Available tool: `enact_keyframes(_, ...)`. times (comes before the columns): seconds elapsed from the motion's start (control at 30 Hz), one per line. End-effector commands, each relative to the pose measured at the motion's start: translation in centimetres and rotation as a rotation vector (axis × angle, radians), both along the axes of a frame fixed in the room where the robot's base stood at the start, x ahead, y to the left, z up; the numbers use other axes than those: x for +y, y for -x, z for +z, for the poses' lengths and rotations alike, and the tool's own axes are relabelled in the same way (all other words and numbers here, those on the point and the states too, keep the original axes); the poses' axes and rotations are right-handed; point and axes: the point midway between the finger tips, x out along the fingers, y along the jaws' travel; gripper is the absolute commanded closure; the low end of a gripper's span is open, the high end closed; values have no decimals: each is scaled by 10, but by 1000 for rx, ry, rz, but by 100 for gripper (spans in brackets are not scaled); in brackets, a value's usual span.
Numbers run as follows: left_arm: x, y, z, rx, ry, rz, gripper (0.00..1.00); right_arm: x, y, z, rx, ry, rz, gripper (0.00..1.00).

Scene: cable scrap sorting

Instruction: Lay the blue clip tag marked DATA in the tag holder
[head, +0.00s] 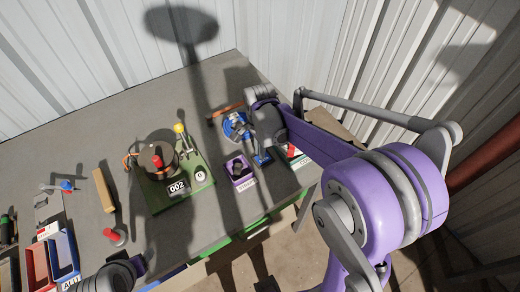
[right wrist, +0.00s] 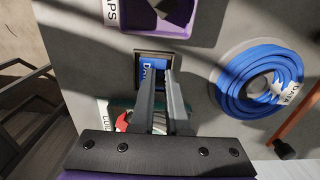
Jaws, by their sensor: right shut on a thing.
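The blue clip tag (right wrist: 150,72), with white lettering partly covered, is between the fingertips of my right gripper (right wrist: 160,78) in the right wrist view. My right gripper is shut on it. The tag is over or inside the dark, square, brown-rimmed tag holder (right wrist: 184,59). I cannot tell whether it touches the holder's floor. In the head view the tag shows as a small blue patch (head: 262,158) below my right wrist, and the holder is mostly hidden. My left wrist shows at the lower left of the head view, but its jaws do not.
A purple bin (head: 241,183) stands beside the holder, and a blue cable coil (right wrist: 258,82) lies on its other side. Red and blue bins (head: 64,257) stand at the left. The table's front edge is close by.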

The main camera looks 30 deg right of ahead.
Motion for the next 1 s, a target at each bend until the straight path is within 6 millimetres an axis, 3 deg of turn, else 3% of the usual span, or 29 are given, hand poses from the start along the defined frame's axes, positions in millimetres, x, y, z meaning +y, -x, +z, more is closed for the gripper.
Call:
enact_keyframes(0.17,0,0,0,0,0,0,35,0,0,0,0,0,0,100)
enact_keyframes(0.2,0,0,0,0,0,0,35,0,0,0,0,0,0,83)
enact_keyframes(0.4,0,0,0,0,0,0,35,0,0,0,0,0,0,52)
enact_keyframes(1.0,0,0,1,-1,0,0,35,0,0,1,0,0,0,52)
